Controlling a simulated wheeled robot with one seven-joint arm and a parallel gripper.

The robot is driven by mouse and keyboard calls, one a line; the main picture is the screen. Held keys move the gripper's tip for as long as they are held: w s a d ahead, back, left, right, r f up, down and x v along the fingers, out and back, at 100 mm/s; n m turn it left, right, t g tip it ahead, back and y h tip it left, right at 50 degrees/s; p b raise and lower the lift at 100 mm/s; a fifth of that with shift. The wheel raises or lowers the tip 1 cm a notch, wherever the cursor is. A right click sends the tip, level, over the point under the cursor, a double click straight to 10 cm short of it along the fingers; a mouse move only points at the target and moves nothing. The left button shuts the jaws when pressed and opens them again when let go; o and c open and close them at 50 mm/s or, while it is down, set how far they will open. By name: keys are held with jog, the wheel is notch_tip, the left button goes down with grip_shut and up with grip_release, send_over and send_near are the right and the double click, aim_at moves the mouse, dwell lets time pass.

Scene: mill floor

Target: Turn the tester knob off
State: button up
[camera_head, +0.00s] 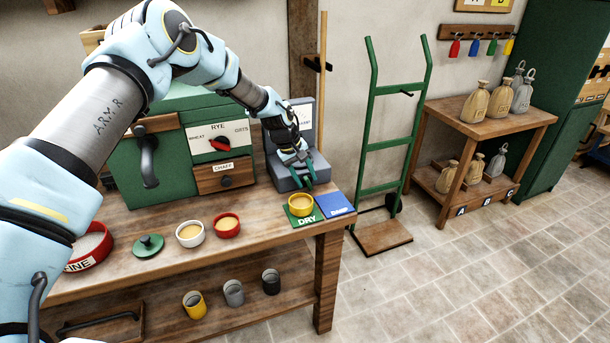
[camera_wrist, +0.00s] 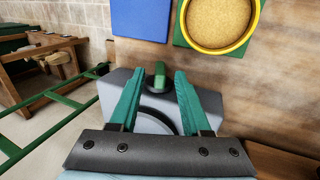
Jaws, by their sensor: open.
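The grey tester (camera_head: 283,179) stands at the right end of the workbench, against the wall. Its green knob (camera_wrist: 160,77) sits on a dark round base at the tester's edge in the wrist view. The knob's grip points along the picture's vertical. My gripper (camera_head: 311,172) is over the front of the tester. In the wrist view my gripper (camera_wrist: 160,73) has its two teal fingers apart, with the knob between and slightly beyond their tips. I cannot tell whether either finger touches it. In the head view the fingers hide the knob.
A yellow bowl of grain (camera_head: 300,205) stands on the green DRY mat (camera_head: 306,219), beside a blue mat (camera_head: 336,204). A green mill (camera_head: 158,165) with a red selector (camera_head: 219,143) stands left of the tester. A green hand truck (camera_head: 385,138) stands right of the bench.

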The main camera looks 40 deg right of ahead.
jog(key=shift+f, duration=0.1)
grip_shut()
dwell(0.3)
